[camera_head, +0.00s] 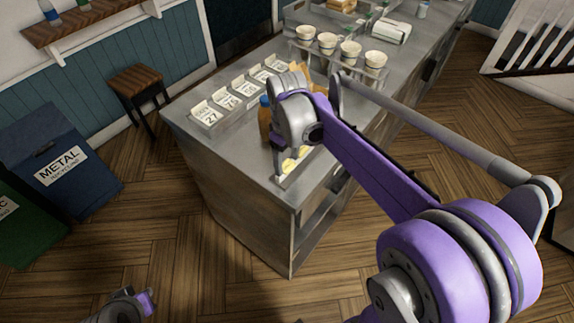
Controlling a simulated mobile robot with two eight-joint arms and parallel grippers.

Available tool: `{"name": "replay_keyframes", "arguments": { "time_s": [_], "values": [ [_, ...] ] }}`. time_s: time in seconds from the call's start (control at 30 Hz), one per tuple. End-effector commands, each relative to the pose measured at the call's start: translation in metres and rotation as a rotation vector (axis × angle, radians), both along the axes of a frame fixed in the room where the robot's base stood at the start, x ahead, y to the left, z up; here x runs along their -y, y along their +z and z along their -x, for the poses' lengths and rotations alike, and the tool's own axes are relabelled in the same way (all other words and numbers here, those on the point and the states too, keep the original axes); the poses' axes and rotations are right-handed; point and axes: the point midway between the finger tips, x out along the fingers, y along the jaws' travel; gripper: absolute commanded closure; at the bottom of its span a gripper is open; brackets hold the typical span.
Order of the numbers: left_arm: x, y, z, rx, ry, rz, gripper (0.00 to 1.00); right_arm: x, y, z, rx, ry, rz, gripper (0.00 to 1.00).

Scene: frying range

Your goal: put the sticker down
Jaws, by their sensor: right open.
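No sticker can be made out for certain. My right gripper (284,155) is open above the near end of the steel counter (240,162), pointing down. My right arm hides much of what is beneath and behind it. A tray with yellow pieces (290,165) shows just under the gripper; whether they touch cannot be told. Several white numbered cards (207,112) stand in a row along the counter's left side. Only a little of my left gripper (150,302) shows at the bottom left, low over the floor; its jaws are not clear.
Several white cups (327,43) stand on a rack farther back. A blue metal bin (60,165) and a wooden stool (137,82) stand left. The floor between is clear.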

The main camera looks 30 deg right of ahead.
Motion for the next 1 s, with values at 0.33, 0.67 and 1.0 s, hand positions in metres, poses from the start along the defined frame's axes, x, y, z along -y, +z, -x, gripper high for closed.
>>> {"name": "replay_keyframes", "arguments": {
  "time_s": [0.33,0.67,1.0],
  "values": [
    [0.000,-0.001,0.000,-0.001,0.000,0.000,1.00,0.000,-0.001,0.000,0.000,0.000,0.000,0.81],
    [0.000,0.001,0.000,0.001,0.000,0.000,1.00,0.000,0.001,0.000,0.000,0.000,0.000,1.00],
    [0.000,0.004,-0.002,0.004,0.000,0.000,1.00,0.000,0.049,0.000,0.000,0.000,0.000,1.00]
  ]
}}
